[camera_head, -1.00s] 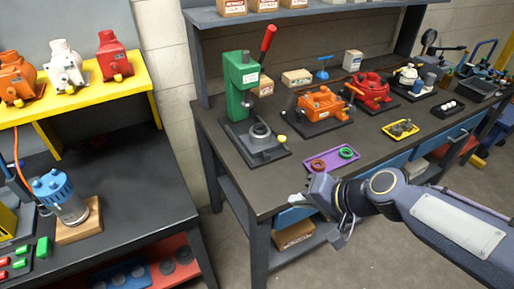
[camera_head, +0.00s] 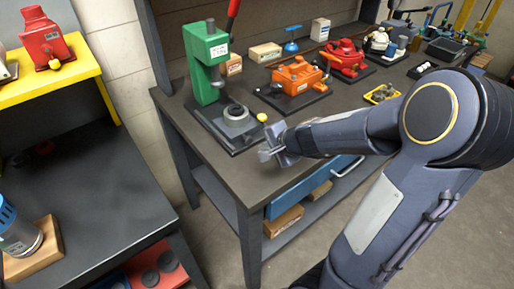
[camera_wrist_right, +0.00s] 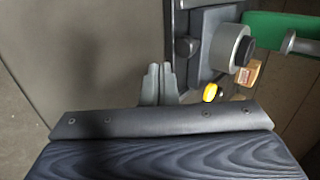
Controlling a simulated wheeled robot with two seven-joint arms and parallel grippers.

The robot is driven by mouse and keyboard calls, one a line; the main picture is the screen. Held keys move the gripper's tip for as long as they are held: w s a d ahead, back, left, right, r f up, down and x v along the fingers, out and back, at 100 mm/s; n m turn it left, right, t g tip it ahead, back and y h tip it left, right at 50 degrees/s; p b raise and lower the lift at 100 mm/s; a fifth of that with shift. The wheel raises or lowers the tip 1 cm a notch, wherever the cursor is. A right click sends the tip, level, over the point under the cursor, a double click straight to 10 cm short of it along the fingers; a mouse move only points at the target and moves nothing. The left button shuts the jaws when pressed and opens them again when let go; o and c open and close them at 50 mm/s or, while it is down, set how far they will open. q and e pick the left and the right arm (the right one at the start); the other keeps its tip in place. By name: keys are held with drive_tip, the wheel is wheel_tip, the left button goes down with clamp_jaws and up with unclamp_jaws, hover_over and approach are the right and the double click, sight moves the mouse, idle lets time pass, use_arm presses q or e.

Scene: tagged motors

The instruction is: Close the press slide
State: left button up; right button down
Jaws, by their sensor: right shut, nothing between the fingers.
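The green press (camera_head: 207,62) with a red lever (camera_head: 233,12) stands at the near-left end of the dark workbench. Its grey slide carries a round grey part (camera_head: 236,113) and has a yellow knob (camera_head: 262,117) at its right. The round part also shows in the right wrist view (camera_wrist_right: 230,48), with the yellow knob (camera_wrist_right: 210,92) below it. My right gripper (camera_head: 265,155) is shut and empty, just in front of the press base in the head view. In the wrist view its closed fingertips (camera_wrist_right: 158,70) are left of the knob, apart from it. My left gripper is not in view.
An orange machine (camera_head: 294,80) and a red one (camera_head: 345,58) stand on the workbench (camera_head: 185,100) beyond the press. A yellow tray (camera_head: 381,94) sits partly behind my right arm. At left is another dark table (camera_head: 100,190) with a yellow shelf (camera_head: 50,75).

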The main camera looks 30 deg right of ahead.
sight(240, 119)
drive_tip(key=w+p, duration=0.1)
drive_tip(key=w, duration=0.1)
drive_tip(key=shift+w+a, duration=0.15)
drive_tip(key=shift+w, duration=0.2)
drive_tip(key=shift+w+a+f, duration=0.1)
drive_tip(key=shift+w, duration=0.55)
drive_tip(key=w, duration=0.3)
drive_tip(key=w+p, duration=0.1)
drive_tip(key=w, duration=0.3)
drive_tip(key=w+p, duration=0.1)
drive_tip(key=w, duration=0.2)
drive_tip(key=shift+w+a, duration=0.35)
drive_tip(key=shift+a, duration=0.05)
drive_tip(key=shift+w, duration=0.1)
drive_tip(key=shift+r, duration=0.2)
